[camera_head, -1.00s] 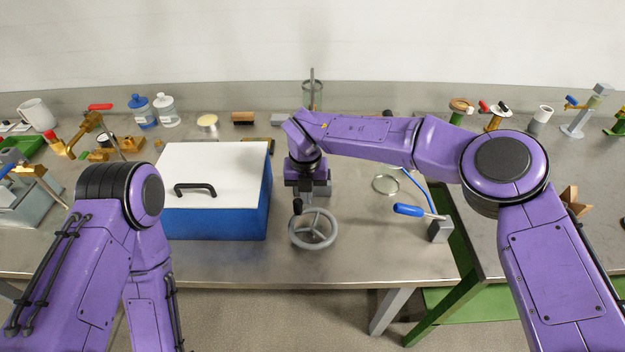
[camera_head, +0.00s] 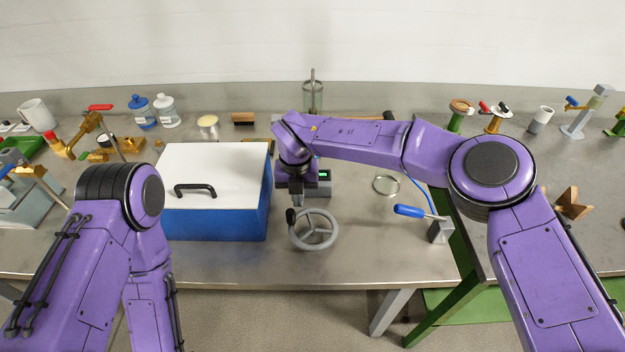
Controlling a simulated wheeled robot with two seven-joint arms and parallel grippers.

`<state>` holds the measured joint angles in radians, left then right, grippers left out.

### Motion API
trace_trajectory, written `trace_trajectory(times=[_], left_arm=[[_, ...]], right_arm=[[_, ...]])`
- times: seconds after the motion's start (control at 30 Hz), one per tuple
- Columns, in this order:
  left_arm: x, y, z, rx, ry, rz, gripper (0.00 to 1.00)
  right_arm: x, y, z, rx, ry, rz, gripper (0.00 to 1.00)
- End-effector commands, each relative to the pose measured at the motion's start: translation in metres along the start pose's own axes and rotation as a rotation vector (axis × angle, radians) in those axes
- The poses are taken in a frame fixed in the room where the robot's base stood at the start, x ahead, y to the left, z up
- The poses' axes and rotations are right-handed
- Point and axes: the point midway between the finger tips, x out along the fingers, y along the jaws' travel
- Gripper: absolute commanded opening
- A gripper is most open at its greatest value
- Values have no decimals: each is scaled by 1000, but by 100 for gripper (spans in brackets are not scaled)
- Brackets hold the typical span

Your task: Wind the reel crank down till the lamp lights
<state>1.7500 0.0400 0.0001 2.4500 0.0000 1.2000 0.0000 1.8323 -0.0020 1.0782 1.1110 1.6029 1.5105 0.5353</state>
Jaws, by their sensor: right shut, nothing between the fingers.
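A grey spoked wheel with a black knob on its rim (camera_head: 314,229), which looks like the reel crank, is at the front middle of the bench. Its knob (camera_head: 291,216) is at the wheel's left side. My right gripper (camera_head: 296,202) is shut and empty, pointing down just above the knob; I cannot tell whether it touches it. Behind the wheel is a grey box (camera_head: 318,188) with a small bright green patch (camera_head: 324,175), partly covered by my wrist. I cannot tell if that is the lamp. My left gripper is out of view.
A blue case with a white lid (camera_head: 222,165) stands close left of the wheel. A blue-handled lever (camera_head: 410,210) on a grey block is to the right, with a glass disc (camera_head: 386,185) behind. Bench between wheel and lever is clear. Small reels (camera_head: 460,112) stand far back right.

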Motion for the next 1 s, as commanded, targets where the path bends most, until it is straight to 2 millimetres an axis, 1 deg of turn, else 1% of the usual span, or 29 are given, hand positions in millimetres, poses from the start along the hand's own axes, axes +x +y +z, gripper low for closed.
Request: trace_trajectory(times=[0.2,0.53,1.0], left_arm=[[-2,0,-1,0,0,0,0],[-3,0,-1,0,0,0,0],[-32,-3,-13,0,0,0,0]], right_arm=[[0,-4,9,0,1,0,0],[-2,-4,10,-1,0,0,0],[-46,-4,10,0,0,1,0]])
